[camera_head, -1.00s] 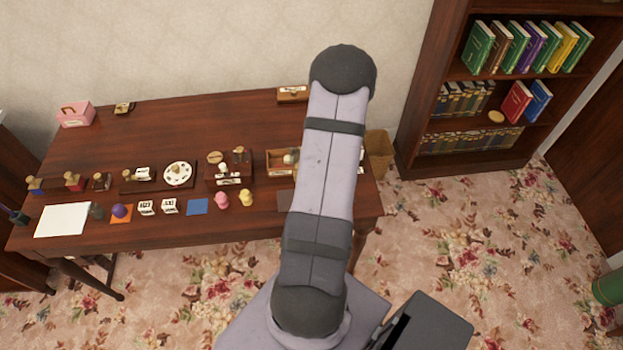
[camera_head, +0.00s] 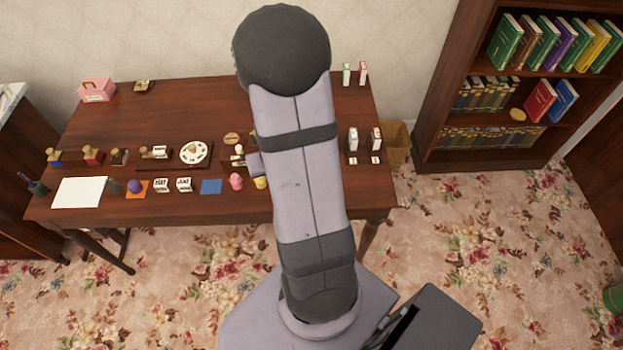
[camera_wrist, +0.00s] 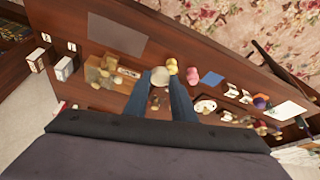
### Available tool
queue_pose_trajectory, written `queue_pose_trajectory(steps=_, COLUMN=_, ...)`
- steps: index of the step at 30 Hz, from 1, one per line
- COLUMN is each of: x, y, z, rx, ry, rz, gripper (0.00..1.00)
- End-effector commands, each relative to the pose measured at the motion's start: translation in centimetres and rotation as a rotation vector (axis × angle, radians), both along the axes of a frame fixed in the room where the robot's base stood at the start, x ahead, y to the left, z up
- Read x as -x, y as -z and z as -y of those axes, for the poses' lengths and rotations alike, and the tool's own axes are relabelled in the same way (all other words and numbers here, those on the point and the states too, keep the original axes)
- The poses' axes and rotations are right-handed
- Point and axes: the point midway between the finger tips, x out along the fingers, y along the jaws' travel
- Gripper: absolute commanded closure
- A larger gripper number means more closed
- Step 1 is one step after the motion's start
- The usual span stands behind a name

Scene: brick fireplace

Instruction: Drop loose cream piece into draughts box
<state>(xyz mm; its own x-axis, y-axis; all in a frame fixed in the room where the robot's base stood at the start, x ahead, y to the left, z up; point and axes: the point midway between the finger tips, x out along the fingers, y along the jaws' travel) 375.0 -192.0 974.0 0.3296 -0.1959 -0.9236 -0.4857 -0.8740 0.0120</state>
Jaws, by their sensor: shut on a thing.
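My gripper (camera_wrist: 160,88) shows in the wrist view as two blue fingers, shut on a round cream piece (camera_wrist: 160,76) between the fingertips. The piece is held over the table; its height is hard to judge. A brown wooden box with a white label (camera_wrist: 128,72), which may be the draughts box, lies left of the fingers in the wrist view, with blurred tan shapes beside or in it. In the head view my arm hides my gripper, the held piece and this box.
The dark wooden table (camera_head: 200,105) carries a pink figure (camera_head: 236,181), a yellow figure (camera_wrist: 171,66), a blue square (camera_head: 211,187), a white sheet (camera_head: 80,191) and small white boxes (camera_head: 353,138). A bookshelf (camera_head: 490,165) stands right. The table's back middle is fairly clear.

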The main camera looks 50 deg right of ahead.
Motion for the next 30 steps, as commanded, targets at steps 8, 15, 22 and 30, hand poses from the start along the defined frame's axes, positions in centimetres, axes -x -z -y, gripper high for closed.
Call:
queue_pose_trajectory(steps=8, x=-6.1, y=-4.6, z=-8.8, rx=-0.009, ry=-0.235, rz=0.008, gripper=0.98)
queue_pose_trajectory(steps=15, x=-7.9, y=-6.5, z=-13.5, rx=-0.012, ry=-0.364, rz=0.005, gripper=0.98)
queue_pose_trajectory(steps=22, x=-8.7, y=-7.5, z=-16.9, rx=-0.012, ry=-0.449, rz=0.004, gripper=0.98)
queue_pose_trajectory(steps=30, x=-10.4, y=-7.3, z=-17.0, rx=-0.011, ry=-0.463, rz=0.001, gripper=0.98)
